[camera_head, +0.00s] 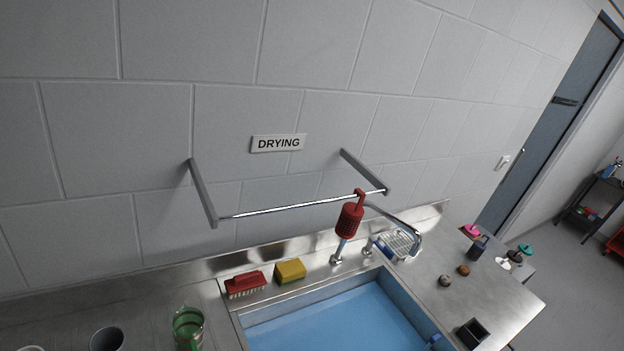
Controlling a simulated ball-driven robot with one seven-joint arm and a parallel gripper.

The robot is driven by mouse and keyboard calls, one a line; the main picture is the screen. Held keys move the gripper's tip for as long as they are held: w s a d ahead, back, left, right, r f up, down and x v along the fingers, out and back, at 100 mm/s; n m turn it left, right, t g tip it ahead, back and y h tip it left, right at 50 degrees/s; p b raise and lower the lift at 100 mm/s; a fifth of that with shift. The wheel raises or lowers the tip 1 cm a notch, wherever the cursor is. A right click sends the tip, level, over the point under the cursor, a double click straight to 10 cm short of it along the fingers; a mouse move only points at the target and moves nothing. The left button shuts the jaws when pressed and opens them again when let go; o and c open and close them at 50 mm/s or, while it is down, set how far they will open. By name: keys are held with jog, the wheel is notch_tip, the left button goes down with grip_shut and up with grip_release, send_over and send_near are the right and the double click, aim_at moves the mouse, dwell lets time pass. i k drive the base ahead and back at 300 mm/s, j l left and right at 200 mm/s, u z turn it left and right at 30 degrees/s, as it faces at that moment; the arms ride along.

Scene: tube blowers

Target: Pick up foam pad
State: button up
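A yellow block (290,271), which looks like the foam pad, lies on the back ledge of the steel sink counter. It sits just right of a red scrubbing brush (246,284) with pale bristles, with a small gap between them. Nothing covers the yellow block. My gripper is not in view, so I cannot see whether it is open or holds anything.
A drying rail (290,208) juts from the wall above the ledge, with a red perforated holder (349,221) hanging from it. A faucet (413,241) stands right of the block. The sink (340,320) holds blue water. A green glass (188,327) stands left.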

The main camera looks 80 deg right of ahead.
aim_at(446, 281)
jog(key=k+j+z, duration=0.1)
jog(key=z, duration=0.25)
jog(key=k+z, duration=0.2)
jog(key=z, duration=0.15)
jog(key=k+z, duration=0.15)
jog(key=z, duration=2.15)
jog(key=u, duration=0.85)
jog(key=k+j+z, duration=0.2)
jog(key=j, duration=0.2)
jog(key=j+z, duration=0.15)
jog(key=j, duration=0.2)
jog(key=i+l, duration=0.4)
jog(key=l, duration=0.2)
jog(key=i+l, duration=0.35)
jog(key=l, duration=0.2)
jog(key=i+l+z, duration=0.1)
jog(key=i+l, duration=0.3)
jog(key=l, duration=0.2)
jog(key=i+l, duration=0.4)
jog(key=l, duration=0.15)
